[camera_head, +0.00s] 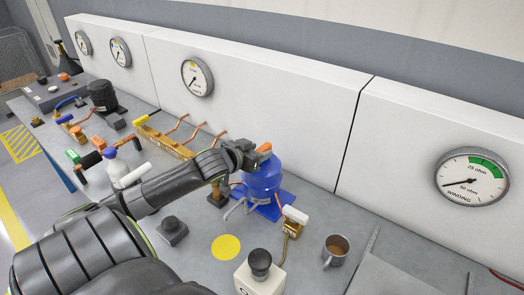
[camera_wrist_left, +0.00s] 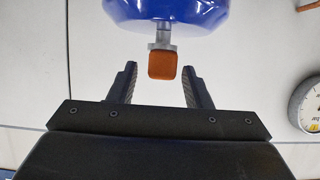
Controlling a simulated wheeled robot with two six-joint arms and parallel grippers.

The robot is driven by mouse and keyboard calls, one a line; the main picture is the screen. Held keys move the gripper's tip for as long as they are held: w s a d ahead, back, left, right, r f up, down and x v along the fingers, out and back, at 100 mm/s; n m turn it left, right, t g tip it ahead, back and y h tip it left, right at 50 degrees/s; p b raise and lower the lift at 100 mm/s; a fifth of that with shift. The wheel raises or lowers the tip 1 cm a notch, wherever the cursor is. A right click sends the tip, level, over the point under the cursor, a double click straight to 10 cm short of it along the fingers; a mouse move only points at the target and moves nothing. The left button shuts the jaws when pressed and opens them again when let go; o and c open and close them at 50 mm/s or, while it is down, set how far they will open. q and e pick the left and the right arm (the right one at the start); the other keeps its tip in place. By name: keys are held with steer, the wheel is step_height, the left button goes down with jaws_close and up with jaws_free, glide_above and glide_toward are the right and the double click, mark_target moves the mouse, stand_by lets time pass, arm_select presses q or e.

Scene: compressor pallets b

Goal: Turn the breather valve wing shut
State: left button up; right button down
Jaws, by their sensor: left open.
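The orange breather valve wing (camera_head: 264,148) shows at the top of the blue vessel (camera_head: 262,180) in the head view. My left gripper (camera_head: 248,152) is right beside it, partly covering the vessel's top. In the left wrist view, the orange wing (camera_wrist_left: 162,64) sits on a short grey stem that comes out of the blue vessel (camera_wrist_left: 165,12). My left gripper (camera_wrist_left: 158,70) is open, with one finger on each side of the wing. Gaps show between the wing and both fingers. My right gripper is in neither view.
The vessel stands on a blue base on the grey bench. A brass valve with a white handle (camera_head: 293,216), a metal mug (camera_head: 336,249) and a white box with a black knob (camera_head: 260,272) stand near it. White panels with gauges (camera_head: 472,177) rise behind.

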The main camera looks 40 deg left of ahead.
arm_select(q)
steer(key=shift+x, duration=1.25)
jaws_close()
